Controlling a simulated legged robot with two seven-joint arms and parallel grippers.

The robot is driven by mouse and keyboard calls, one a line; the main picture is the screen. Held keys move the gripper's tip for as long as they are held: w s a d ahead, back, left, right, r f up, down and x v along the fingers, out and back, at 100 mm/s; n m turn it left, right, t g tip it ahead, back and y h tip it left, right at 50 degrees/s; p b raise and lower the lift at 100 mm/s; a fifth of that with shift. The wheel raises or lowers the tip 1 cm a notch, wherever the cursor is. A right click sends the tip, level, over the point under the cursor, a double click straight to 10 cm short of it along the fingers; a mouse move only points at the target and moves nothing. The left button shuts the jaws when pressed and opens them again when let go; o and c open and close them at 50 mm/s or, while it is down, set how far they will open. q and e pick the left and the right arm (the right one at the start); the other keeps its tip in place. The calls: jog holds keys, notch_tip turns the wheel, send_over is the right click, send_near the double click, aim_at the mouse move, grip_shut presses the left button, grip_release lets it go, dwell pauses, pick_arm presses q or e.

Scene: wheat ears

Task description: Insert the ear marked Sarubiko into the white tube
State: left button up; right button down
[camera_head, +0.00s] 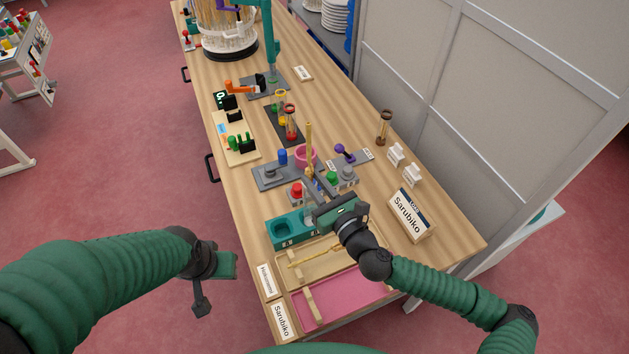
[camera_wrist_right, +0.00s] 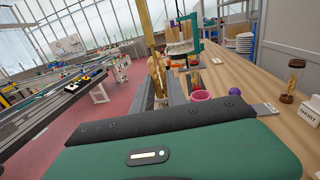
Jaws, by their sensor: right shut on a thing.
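My right gripper (camera_head: 310,180) is shut on a yellow wheat ear (camera_head: 309,145) and holds it upright above the teal block. The right wrist view also shows the ear (camera_wrist_right: 157,70) between the fingers. The pink tray (camera_head: 345,299) beside the Sarubiko label (camera_head: 282,320) holds a wooden rest and no ear. A pale, whitish round part (camera_head: 309,216) shows at the teal block (camera_head: 291,231), partly hidden by my right gripper; I cannot tell if it is the white tube. My left gripper (camera_head: 207,285) hangs off the table's left side, its jaw opening unclear.
A beige tray (camera_head: 325,268) holds another ear (camera_head: 315,257). Buttons and a pink cup (camera_head: 306,154) stand close behind my right gripper. A Sarubiko sign (camera_head: 408,216) and white holders (camera_head: 411,174) stand to the right. The table's right front corner is clear.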

aim_at(310, 153)
jog(key=shift+r+p, duration=3.8)
jog(key=shift+r, duration=0.7)
jog(key=shift+f, duration=0.15)
jog(key=shift+f+b, duration=4.35)
jog(key=shift+f, duration=0.4)
jog(key=shift+f, duration=0.15)
jog(key=c, duration=1.3)
grip_release()
jog(key=shift+o, duration=0.2)
jog(key=shift+s, duration=0.1)
